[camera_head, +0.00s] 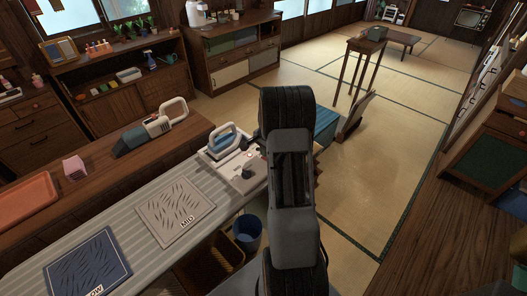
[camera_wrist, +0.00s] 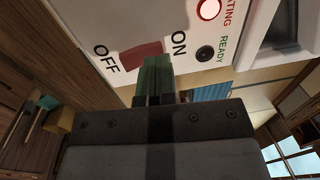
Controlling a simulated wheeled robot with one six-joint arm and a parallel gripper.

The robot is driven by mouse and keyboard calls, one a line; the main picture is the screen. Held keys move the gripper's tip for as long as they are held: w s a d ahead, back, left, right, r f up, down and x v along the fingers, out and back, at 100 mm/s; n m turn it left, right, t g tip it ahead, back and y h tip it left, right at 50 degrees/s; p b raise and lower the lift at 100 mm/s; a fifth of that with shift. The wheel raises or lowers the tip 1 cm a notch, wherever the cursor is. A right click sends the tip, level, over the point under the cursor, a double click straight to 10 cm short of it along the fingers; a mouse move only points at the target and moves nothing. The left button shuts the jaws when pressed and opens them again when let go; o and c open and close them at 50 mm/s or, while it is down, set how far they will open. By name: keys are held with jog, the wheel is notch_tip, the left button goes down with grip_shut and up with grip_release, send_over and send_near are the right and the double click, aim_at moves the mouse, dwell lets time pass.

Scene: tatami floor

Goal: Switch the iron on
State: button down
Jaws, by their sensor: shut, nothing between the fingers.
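The iron (camera_head: 224,140), white and blue, rests on its pale station (camera_head: 219,160) at the far end of the ironing board. In the wrist view the station's white panel (camera_wrist: 96,22) carries a red rocker switch (camera_wrist: 130,58) between the words OFF and ON. A round red lamp (camera_wrist: 208,9) glows beside a word ending in "TING". The lamp by READY (camera_wrist: 205,53) is dark. My gripper (camera_wrist: 157,62) is shut and empty, its tips at the switch's ON-side end, covering part of it. I cannot tell whether they touch. My arm hides part of the station in the head view.
The ironing board (camera_head: 115,228) holds a grey MID mat (camera_head: 174,212) and a dark blue mat (camera_head: 87,268). A blue bin (camera_head: 247,233) and a basket (camera_head: 210,262) stand beside it. A wooden counter (camera_head: 100,172) runs behind. Open tatami (camera_head: 390,170) lies to the right.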

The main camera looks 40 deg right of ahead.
jog(key=shift+s+r, duration=0.25)
jog(key=shift+s, duration=0.35)
notch_tip(320, 180, up, 14)
jog(key=w+p, duration=0.1)
jog(key=w, duration=0.1)
jog(key=shift+p, duration=0.4)
jog(key=shift+w+a+f, duration=0.1)
dwell(0.5)
